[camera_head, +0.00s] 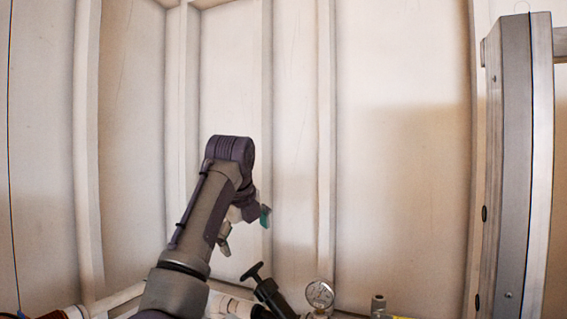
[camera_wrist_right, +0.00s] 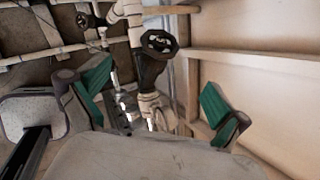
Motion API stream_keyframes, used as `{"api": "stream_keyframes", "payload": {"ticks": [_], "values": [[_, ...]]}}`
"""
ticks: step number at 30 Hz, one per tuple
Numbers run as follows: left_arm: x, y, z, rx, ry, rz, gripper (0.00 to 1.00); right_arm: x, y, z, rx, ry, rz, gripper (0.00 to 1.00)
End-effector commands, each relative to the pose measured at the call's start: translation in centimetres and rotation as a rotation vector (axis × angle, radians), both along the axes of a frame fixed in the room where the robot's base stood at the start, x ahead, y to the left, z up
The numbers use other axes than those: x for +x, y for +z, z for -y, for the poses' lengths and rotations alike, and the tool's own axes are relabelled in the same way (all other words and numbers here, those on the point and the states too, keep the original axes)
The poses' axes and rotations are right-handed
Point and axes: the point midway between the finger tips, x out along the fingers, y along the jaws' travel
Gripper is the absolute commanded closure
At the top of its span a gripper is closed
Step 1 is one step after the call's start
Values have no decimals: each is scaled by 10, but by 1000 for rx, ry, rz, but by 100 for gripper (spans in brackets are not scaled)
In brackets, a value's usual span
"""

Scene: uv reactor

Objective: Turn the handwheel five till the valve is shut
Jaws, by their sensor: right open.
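A black handwheel (camera_wrist_right: 160,42) with a dark valve body below it shows in the right wrist view, ahead of my right gripper (camera_wrist_right: 158,88) and between its two green-padded fingers as pictured. The fingers are wide apart and nothing is held; the wheel looks clear of the pads. A second dark handwheel (camera_wrist_right: 88,19) is at the upper left. No number is readable, so I cannot tell which wheel is five. In the head view my right gripper (camera_head: 245,228) is partly hidden by my arm. A black handle (camera_head: 254,272) stands below it. My left gripper is not in view.
White pipes (camera_wrist_right: 45,55) run across the wrist view's upper left. In the head view a round gauge (camera_head: 320,294) and a small grey fitting (camera_head: 378,304) stand at the bottom. A pale panelled wall (camera_head: 400,150) is behind, and a tall metal post (camera_head: 515,170) is at right.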

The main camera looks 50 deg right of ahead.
Motion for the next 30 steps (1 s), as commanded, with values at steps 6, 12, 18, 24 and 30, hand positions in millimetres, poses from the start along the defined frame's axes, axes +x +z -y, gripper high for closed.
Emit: {"api": "stream_keyframes", "payload": {"ticks": [6,12,18,24,30], "values": [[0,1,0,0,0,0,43,-26,33,6,-143,-76,-109,0],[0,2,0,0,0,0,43,-52,63,9,-279,-164,-217,0],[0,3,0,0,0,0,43,-77,94,6,-403,-258,-316,0],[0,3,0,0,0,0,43,-101,125,-3,-515,-361,-409,0],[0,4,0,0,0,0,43,-120,152,-16,-606,-455,-486,0]]}}
